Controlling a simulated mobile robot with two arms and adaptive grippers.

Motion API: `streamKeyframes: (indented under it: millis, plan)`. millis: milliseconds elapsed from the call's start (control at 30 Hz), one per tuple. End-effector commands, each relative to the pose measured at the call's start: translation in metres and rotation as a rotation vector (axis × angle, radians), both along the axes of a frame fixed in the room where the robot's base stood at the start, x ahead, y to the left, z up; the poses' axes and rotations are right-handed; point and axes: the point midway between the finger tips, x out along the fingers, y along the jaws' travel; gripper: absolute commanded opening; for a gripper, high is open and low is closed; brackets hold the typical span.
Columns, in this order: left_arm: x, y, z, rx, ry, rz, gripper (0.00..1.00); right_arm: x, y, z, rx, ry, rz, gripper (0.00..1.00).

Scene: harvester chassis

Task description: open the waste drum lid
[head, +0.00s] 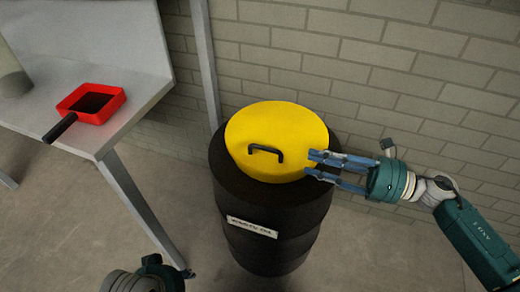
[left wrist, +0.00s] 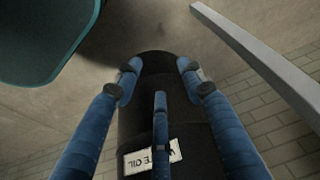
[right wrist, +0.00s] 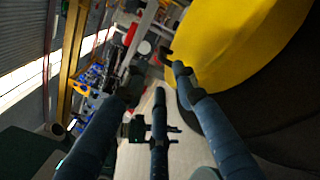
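The waste drum (head: 270,225) is black, stands upright on the floor and has a white label (head: 252,227) on its front. Its round yellow lid (head: 275,125) lies flat on top, with a black handle (head: 265,151) on it. My right gripper (head: 312,165) is at the lid's right edge, fingers apart; the head view does not settle whether they touch it. In the right wrist view the lid (right wrist: 235,50) is beside the open fingers, with nothing between them. My left gripper (left wrist: 157,75) is open and empty, facing the drum's labelled side (left wrist: 150,125). In the head view only part of the left arm shows.
A grey table (head: 60,75) stands left of the drum, holding a red dustpan-like tray (head: 108,112) with a black handle. A brick wall (head: 400,80) is close behind the drum. A metal post (head: 205,60) stands behind it. Floor in front is clear.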

Motion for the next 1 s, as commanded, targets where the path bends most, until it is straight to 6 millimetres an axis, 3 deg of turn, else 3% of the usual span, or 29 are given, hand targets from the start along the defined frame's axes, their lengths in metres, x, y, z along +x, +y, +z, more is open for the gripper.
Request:
streamKeyframes:
  millis: [167, 600, 1000]
  plan:
    - [0.0, 0.0, -0.001, 0.0, 0.002, 0.0, 0.4, 0.004, 0.015, 0.001, 0.0, -0.005, 0.004, 0.28]
    - [0.003, 0.0, -0.012, 0.0, 0.008, 0.0, 0.4, 0.028, 0.088, 0.001, 0.0, -0.003, 0.002, 0.28]
    - [0.003, 0.0, -0.013, 0.0, 0.008, 0.0, 0.4, 0.033, 0.103, 0.0, -0.001, -0.002, 0.001, 0.28]
